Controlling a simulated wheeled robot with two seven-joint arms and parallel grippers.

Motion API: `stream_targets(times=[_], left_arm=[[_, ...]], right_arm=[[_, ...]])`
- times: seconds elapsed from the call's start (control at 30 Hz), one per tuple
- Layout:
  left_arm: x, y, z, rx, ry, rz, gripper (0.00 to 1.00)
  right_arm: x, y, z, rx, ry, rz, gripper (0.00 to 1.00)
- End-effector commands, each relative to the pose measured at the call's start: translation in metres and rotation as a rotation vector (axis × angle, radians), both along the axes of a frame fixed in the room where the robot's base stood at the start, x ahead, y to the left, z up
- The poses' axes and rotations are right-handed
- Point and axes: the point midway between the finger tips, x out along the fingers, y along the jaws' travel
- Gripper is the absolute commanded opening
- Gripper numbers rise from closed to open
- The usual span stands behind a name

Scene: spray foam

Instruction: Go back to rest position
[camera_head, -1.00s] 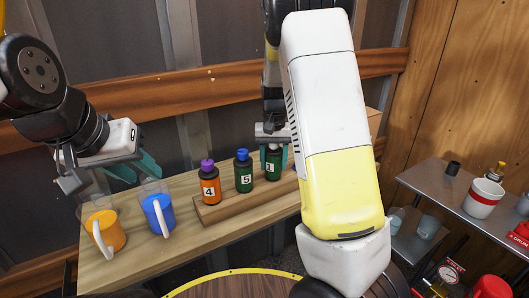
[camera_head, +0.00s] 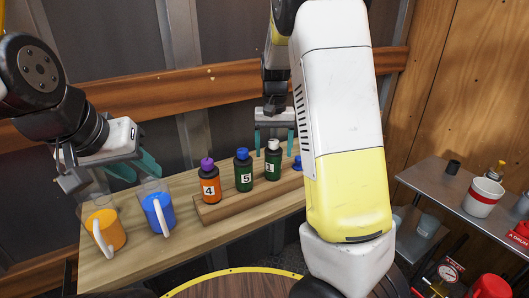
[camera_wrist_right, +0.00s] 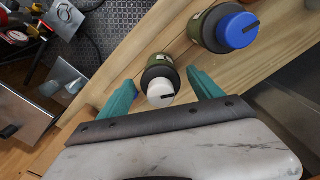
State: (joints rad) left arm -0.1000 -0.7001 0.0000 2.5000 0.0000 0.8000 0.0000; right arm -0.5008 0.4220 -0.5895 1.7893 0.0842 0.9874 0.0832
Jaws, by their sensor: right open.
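My right gripper (camera_head: 274,140) is open and empty above the green bottle labelled 1 (camera_head: 272,165), which has a white cap. In the right wrist view its teal fingers (camera_wrist_right: 162,95) stand on either side of that bottle (camera_wrist_right: 160,80), apart from it. My left gripper (camera_head: 136,165) hangs at the left above the mugs. Its teal fingers show, but how far apart they are is hard to judge.
An orange bottle labelled 4 (camera_head: 209,186) and a green bottle labelled 5 (camera_head: 243,176) stand on a wooden rack (camera_head: 232,206). A metal shelf (camera_head: 440,188) is at right.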

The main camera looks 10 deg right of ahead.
Motion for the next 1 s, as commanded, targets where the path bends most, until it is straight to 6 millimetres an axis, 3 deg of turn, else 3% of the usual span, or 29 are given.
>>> stream_targets(times=[0.2, 0.63, 0.77, 1.0], left_arm=[[0.0, 0.0, 0.0, 0.0, 0.0, 0.0, 0.36], [0.0, 0.0, 0.0, 0.0, 0.0, 0.0, 0.36], [0.0, 0.0, 0.0, 0.0, 0.0, 0.0, 0.36], [0.0, 0.0, 0.0, 0.0, 0.0, 0.0, 0.36]], right_arm=[[0.0, 0.0, 0.028, 0.001, -0.001, 0.0, 0.75], [-0.008, -0.001, 0.039, 0.028, -0.016, 0.001, 0.75], [-0.034, -0.001, 0.06, 0.098, -0.067, 0.015, 0.75], [-0.109, 0.006, 0.106, 0.209, -0.23, 0.083, 0.75]])
